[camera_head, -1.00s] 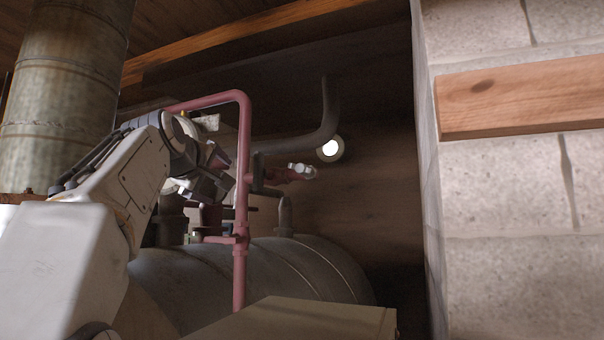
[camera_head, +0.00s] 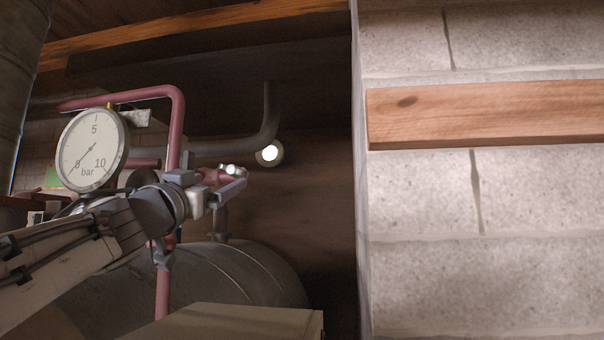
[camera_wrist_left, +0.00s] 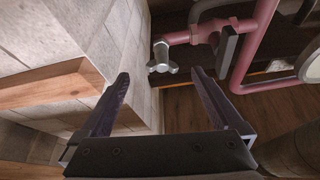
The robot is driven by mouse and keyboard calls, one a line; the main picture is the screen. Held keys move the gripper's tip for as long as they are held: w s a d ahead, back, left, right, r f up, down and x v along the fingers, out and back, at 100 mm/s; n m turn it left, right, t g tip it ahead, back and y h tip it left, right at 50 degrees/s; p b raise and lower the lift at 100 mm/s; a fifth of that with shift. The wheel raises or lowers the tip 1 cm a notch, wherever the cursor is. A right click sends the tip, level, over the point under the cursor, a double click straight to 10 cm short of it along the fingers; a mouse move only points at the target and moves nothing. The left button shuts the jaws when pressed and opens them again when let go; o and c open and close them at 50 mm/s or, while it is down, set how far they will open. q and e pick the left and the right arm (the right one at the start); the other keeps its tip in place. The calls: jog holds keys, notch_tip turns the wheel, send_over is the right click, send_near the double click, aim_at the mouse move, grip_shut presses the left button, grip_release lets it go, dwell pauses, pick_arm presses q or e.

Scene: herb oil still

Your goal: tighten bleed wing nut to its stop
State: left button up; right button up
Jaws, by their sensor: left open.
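The bleed wing nut (camera_wrist_left: 161,58) is a pale metal, lobed knob on the end of a red pipe stub (camera_wrist_left: 195,35) in the left wrist view. It also shows in the head view (camera_head: 232,170), just behind my left gripper (camera_head: 228,188). In the left wrist view my left gripper (camera_wrist_left: 160,74) is open, with nothing between its fingers. The wing nut appears in line with the gap, near and beyond the fingertips; I see no contact. My right gripper is in neither view.
A round pressure gauge (camera_head: 92,150) stands left of the nut, beside a red pipe (camera_head: 176,120). A rounded metal vessel (camera_head: 255,270) lies below. A block wall (camera_head: 530,220) with a wooden rail (camera_head: 480,112) rises on the right. A beige box top (camera_head: 240,322) is in front.

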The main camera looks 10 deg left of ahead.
aim_at(234, 172)
pick_arm(q)
jog(key=p+x, duration=0.3)
jog(key=x, duration=0.5)
jog(key=shift+w+a+r, duration=0.1)
jog(key=shift+w+r, duration=0.05)
jog(key=shift+w, duration=0.4)
jog(key=shift+c, duration=0.3)
